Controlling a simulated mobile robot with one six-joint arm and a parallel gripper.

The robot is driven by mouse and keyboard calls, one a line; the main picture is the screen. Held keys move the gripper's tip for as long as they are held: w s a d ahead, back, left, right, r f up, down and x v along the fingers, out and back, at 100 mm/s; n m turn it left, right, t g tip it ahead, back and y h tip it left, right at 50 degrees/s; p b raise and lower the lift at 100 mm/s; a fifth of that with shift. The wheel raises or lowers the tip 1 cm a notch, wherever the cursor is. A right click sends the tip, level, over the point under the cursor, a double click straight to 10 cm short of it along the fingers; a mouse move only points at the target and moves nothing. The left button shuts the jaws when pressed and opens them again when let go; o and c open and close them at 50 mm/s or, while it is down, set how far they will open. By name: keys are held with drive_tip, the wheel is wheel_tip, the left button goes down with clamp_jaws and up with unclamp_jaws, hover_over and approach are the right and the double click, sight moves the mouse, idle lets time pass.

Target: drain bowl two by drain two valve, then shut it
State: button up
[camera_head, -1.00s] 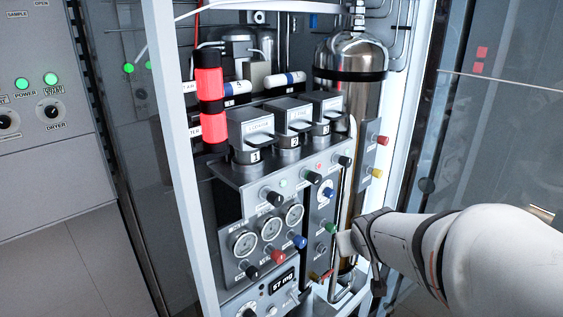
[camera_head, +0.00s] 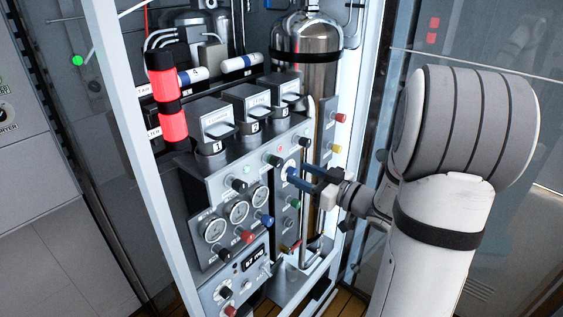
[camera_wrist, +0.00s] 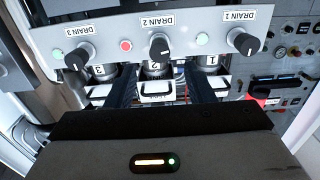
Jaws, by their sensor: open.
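The drain two valve is a black knob (camera_wrist: 160,47) under the upside-down DRAIN 2 label in the wrist view. It also shows on the sloping panel in the head view (camera_head: 272,160). A red lamp (camera_wrist: 126,46) is lit beside it. Bowl two, marked 2, shows behind the knob with its square lid (camera_wrist: 157,89), and in the head view (camera_head: 255,97). My gripper (camera_wrist: 158,72) is open, its dark fingers spread on either side of the drain two line. In the head view my gripper (camera_head: 291,177) is just right of and below the knob, apparently empty. Contact is not visible.
The drain one knob (camera_wrist: 244,43) and drain three knob (camera_wrist: 76,60) flank the valve, each with a green lamp. Gauges (camera_head: 238,212) and coloured knobs sit below. A steel cylinder (camera_head: 303,50) stands behind; a white frame post (camera_head: 160,200) edges the left.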

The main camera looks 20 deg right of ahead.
sight(280, 164)
drive_tip(key=p+x, duration=0.1)
drive_tip(key=x, duration=0.6)
drive_tip(key=shift+w+a, duration=0.1)
drive_tip(key=shift+c, duration=0.2)
drive_tip(key=c, duration=0.9)
